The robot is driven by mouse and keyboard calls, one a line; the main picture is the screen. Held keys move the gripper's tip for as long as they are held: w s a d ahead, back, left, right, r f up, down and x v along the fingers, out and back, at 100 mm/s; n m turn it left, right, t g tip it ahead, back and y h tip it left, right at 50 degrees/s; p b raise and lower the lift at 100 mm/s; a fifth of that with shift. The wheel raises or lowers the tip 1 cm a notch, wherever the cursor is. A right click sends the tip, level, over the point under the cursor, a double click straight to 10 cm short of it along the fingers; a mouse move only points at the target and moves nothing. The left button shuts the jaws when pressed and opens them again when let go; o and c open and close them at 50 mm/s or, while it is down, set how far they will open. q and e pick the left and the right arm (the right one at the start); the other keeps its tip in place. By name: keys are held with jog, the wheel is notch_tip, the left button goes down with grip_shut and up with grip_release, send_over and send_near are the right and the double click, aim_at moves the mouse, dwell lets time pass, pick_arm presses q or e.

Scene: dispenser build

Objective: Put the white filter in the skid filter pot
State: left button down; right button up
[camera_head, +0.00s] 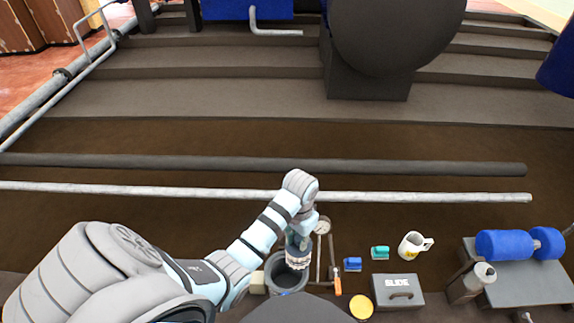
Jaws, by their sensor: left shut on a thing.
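My left arm comes in from the left and bends down, with its gripper (299,244) pointing downward, shut on a small pale thing (297,262) that appears to be the white filter. The wrist hides much of the grip. Below it is a dark round pot (287,288) with a grey rim, which looks like the skid filter pot. The pale thing is over the pot's mouth, at its right back side. I cannot tell whether its lower end is inside the rim. My right gripper is not in view.
Right of the pot are a round gauge (323,227), an orange-handled tool (338,287), a blue block (352,264), a teal block (380,252), a white mug (411,245), a grey box marked SLIDE (398,291) and a yellow lid (361,307). Long pipes (420,197) run behind.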

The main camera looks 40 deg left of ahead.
aim_at(286, 246)
pick_arm(q)
jog(key=s+a+f, duration=0.2)
jog(key=shift+s+a+f+b, duration=0.2)
jog(key=shift+f+b, duration=0.1)
jog(key=shift+b, duration=0.1)
notch_tip(286, 246, down, 19)
jog(key=b, duration=1)
jog(key=shift+d+f, duration=0.15)
jog(key=c, duration=1.6)
grip_release()
jog(key=shift+w, duration=0.1)
jog(key=shift+o, duration=1.2)
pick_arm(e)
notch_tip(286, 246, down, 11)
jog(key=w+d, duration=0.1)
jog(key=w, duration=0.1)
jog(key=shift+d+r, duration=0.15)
